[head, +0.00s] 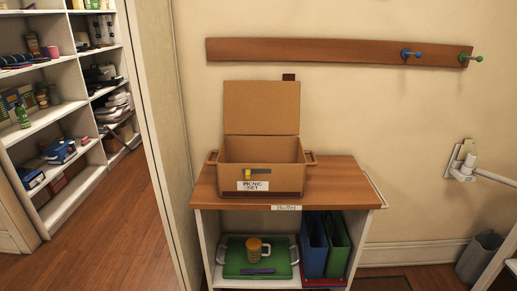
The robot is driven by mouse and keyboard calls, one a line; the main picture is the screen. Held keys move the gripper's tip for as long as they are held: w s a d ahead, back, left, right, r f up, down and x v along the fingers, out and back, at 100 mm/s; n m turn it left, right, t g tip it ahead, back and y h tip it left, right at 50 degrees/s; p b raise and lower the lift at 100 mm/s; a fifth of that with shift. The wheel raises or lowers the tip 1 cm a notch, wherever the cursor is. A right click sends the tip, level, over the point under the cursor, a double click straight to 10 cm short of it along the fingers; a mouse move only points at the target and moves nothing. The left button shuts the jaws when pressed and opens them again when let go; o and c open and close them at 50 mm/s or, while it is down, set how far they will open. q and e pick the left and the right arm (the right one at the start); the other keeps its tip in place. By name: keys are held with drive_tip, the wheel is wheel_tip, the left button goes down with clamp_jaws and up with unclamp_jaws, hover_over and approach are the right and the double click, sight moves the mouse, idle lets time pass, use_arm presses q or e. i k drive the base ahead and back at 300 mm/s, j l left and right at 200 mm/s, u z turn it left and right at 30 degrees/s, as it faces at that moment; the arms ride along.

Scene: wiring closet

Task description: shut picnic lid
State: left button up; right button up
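A brown picnic box (272,180) labelled "PICNIC SET" stands on top of a low wooden cabinet (341,185). Its lid (262,107) stands upright at the back, open, with a small dark tab at its top edge. A yellow latch piece with a dark part (257,172) is on the box's front. The box has a handle on each side, and the part of its inside that shows looks empty. Neither of my grippers is in view.
The cabinet's lower shelf holds a green tray (232,268) with a mug (254,250), and blue and green binders (315,245). A peg rail (320,52) runs along the wall above. White shelves (70,85) stand at left, a grey bin (478,257) at right.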

sight(251, 108)
drive_tip(key=i, duration=1.55)
drive_tip(key=k, duration=0.7)
drive_tip(key=i+l, duration=0.1)
drive_tip(key=l, duration=0.7)
drive_tip(key=i+l+z, duration=0.1)
drive_tip(key=l, duration=0.3)
drive_tip(key=i+l, duration=0.15)
drive_tip(key=l, duration=0.25)
